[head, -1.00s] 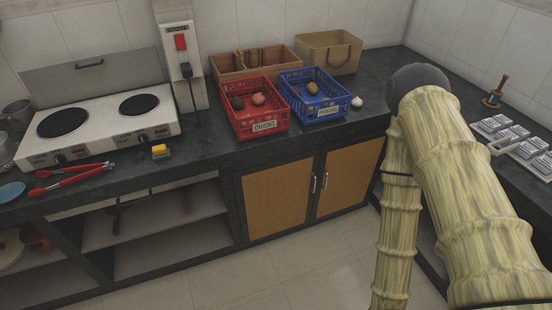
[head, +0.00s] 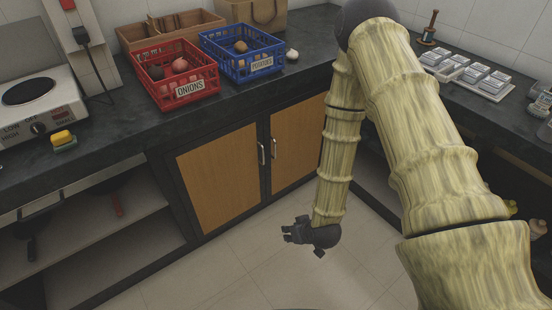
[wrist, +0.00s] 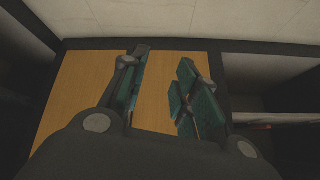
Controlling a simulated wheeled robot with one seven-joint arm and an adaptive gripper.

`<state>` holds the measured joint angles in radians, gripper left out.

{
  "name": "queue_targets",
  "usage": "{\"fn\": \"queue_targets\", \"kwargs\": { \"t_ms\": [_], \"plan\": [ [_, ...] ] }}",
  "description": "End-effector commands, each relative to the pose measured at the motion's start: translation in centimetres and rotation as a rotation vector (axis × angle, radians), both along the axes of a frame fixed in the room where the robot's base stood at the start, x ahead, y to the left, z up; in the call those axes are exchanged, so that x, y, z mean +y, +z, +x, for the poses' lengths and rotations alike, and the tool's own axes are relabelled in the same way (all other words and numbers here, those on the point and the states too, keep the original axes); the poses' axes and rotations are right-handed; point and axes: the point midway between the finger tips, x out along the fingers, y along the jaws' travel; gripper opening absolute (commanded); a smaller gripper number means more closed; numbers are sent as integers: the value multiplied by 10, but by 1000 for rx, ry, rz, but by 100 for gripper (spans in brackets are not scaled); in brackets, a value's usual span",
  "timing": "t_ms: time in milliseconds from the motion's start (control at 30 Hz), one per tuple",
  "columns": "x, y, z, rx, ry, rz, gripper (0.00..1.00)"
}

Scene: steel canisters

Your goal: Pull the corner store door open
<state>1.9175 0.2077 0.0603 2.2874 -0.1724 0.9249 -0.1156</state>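Two wooden cupboard doors are under the counter, a left door (head: 220,178) and a right door (head: 297,143) nearer the corner. Both look shut. The left door's upright metal handle (head: 261,153) and the right door's handle (head: 273,148) stand close together at the middle. I cannot tell which door the task names. My gripper (head: 290,234) is low over the floor in front of the doors, apart from them. In the wrist view my gripper (wrist: 163,92) has its fingers spread, with nothing between them, facing wooden panels (wrist: 82,85). No handle shows clearly there.
Red onion crate (head: 182,90) and blue potato crate (head: 243,60) stand on the dark counter (head: 130,130). Open shelves (head: 115,220) are left of the doors. The tiled floor (head: 235,270) before the doors is clear. A side counter (head: 480,115) is at right.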

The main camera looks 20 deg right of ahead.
Motion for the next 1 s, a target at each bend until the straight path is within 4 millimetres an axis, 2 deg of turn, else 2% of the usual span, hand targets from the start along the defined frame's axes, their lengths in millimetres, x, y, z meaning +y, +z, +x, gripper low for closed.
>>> {"fn": "queue_targets", "kwargs": {
  "t_ms": [33, 367, 700, 1000],
  "plan": [
    [-1, -16, 17, -42, 0, 6, 30],
    [-11, -28, 111, -306, 15, 27, 30],
    [-31, -22, 196, -583, 17, 29, 30],
    [-54, -3, 253, -822, 10, 18, 30]
  ]
}}
